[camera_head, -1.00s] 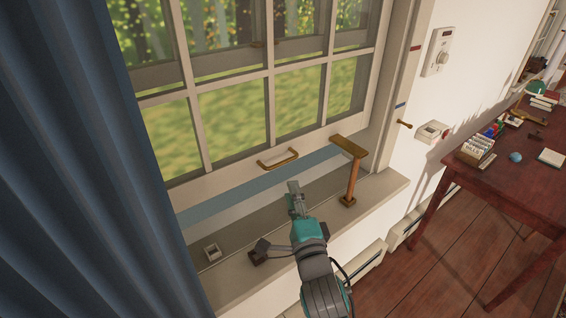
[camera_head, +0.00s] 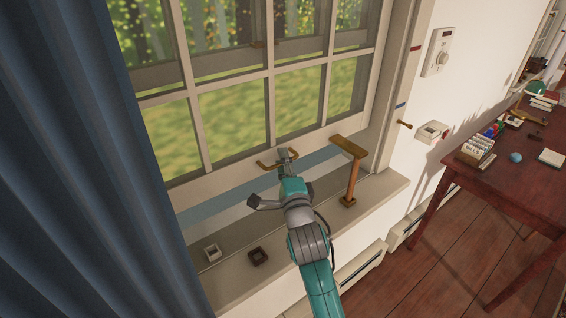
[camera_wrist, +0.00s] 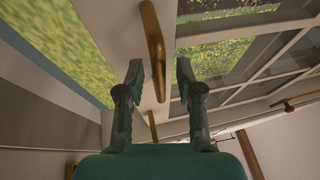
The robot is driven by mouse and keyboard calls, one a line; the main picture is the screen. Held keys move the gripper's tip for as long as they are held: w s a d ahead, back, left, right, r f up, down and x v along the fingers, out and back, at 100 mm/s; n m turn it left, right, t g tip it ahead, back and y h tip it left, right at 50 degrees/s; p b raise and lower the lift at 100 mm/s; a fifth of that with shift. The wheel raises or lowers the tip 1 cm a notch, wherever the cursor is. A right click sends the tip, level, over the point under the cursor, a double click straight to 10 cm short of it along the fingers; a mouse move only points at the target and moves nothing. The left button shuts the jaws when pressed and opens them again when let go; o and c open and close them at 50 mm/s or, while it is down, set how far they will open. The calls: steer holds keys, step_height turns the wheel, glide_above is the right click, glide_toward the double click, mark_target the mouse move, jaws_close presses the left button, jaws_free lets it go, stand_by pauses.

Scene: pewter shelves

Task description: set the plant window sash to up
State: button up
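The window sash (camera_head: 235,168) is a pale frame with several panes. A curved brass handle (camera_head: 265,166) is on its bottom rail. My gripper (camera_head: 286,155) is at the right part of this handle in the head view. In the wrist view my gripper (camera_wrist: 159,72) is open, with its fingers apart on either side of the brass handle (camera_wrist: 153,35). The handle runs between the fingertips; I cannot tell whether they touch it. Part of the handle is hidden behind my gripper in the head view.
A wooden T-shaped prop (camera_head: 354,175) stands on the sill (camera_head: 385,187) just right of my arm. A blue curtain (camera_head: 80,170) hangs at left. A red-brown desk (camera_head: 510,190) stands right.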

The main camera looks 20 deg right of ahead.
jaws_close()
step_height(320, 180, up, 12)
steer(key=shift+f, duration=0.1)
stand_by(0.4)
jaws_free()
steer(key=shift+f, duration=0.1)
